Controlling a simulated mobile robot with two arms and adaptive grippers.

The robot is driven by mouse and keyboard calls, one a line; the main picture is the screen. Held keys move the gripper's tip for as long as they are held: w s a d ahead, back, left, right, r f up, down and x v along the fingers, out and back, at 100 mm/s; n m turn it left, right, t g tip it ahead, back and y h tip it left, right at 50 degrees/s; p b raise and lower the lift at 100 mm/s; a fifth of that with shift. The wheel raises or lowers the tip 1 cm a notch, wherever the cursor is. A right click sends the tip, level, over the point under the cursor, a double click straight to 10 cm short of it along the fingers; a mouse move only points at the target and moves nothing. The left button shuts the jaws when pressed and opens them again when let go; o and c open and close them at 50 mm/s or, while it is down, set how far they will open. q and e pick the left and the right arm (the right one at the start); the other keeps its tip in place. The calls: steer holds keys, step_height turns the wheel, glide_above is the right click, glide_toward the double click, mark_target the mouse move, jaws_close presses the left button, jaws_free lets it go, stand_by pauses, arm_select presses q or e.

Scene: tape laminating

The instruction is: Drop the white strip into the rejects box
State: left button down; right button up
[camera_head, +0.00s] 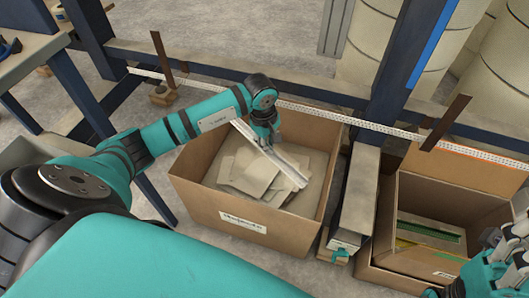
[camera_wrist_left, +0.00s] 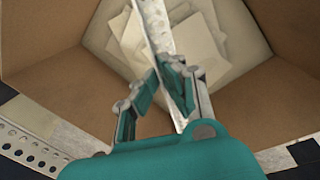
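The white strip (camera_head: 287,168) is a long, narrow piece, tilted in the air over an open cardboard box (camera_head: 205,200) with a label on its front. The label's text is too blurred to read surely. My left gripper (camera_head: 267,143) is above this box and shut on the strip. The left wrist view shows the strip (camera_wrist_left: 154,28) running between the fingers (camera_wrist_left: 165,85), its far end over the box's contents. My right gripper (camera_head: 497,268) is partly in view at the lower right edge, near a second box; its fingers are unclear.
Several pale flat pieces (camera_head: 250,170) lie in the box. The second open cardboard box (camera_head: 400,262) at right holds green and yellowish flat pieces (camera_head: 430,228). A perforated white rail (camera_head: 320,112) and blue posts (camera_head: 408,60) run behind.

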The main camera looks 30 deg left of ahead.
arm_select(q)
steer(key=c, duration=1.4)
jaws_free()
steer(key=shift+r, duration=0.1)
step_height(320, 180, up, 12)
steer(key=s, duration=0.1)
steer(key=shift+s+a, duration=0.25)
steer(key=shift+s, duration=0.05)
